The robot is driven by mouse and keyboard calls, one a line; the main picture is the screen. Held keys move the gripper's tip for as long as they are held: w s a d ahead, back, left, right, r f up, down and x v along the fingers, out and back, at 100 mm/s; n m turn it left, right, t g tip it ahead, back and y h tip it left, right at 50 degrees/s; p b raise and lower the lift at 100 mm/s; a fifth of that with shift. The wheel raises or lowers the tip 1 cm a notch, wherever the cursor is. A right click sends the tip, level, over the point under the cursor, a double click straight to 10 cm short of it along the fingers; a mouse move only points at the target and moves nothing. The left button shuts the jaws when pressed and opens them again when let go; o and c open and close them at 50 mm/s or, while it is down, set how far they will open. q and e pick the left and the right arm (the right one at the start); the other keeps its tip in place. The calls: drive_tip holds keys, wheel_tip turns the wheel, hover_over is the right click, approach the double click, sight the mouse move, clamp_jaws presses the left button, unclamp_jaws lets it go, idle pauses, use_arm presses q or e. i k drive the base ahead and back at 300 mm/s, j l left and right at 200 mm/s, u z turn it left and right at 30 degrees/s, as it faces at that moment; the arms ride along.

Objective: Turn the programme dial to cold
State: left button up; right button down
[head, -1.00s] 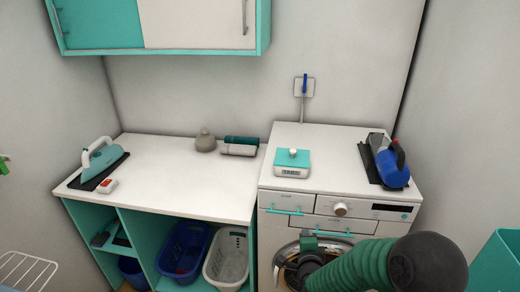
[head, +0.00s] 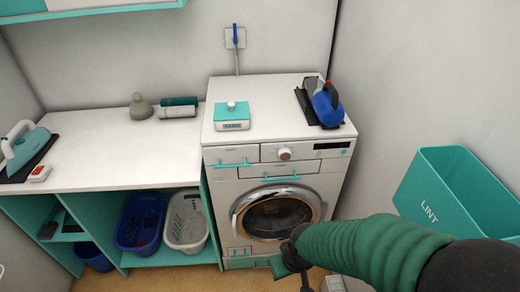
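The programme dial (head: 284,154) is a small round pale knob on the front panel of the white washing machine (head: 225,185), between the drawer front and the dark display (head: 332,145). I cannot read which setting it points to. My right arm comes in from the lower right in a green sleeve. My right gripper (head: 290,270) is low in front of the machine, below the round door and well below the dial, touching neither dial nor handles. Its fingers are small and partly hidden, so its opening is unclear. My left gripper is not in view.
Teal handles (head: 281,177) stick out below the dial. A teal LINT bin (head: 455,190) is at right. The space before the dial is clear.

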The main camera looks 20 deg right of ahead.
sight(284, 154)
drive_tip(key=i+z, duration=0.15)
drive_tip(key=z, duration=0.2)
drive_tip(key=i+j+z, duration=0.1)
drive_tip(key=z, duration=0.3)
drive_tip(key=i+j+z, duration=0.15)
drive_tip(key=z, duration=0.2)
drive_tip(key=i, duration=0.05)
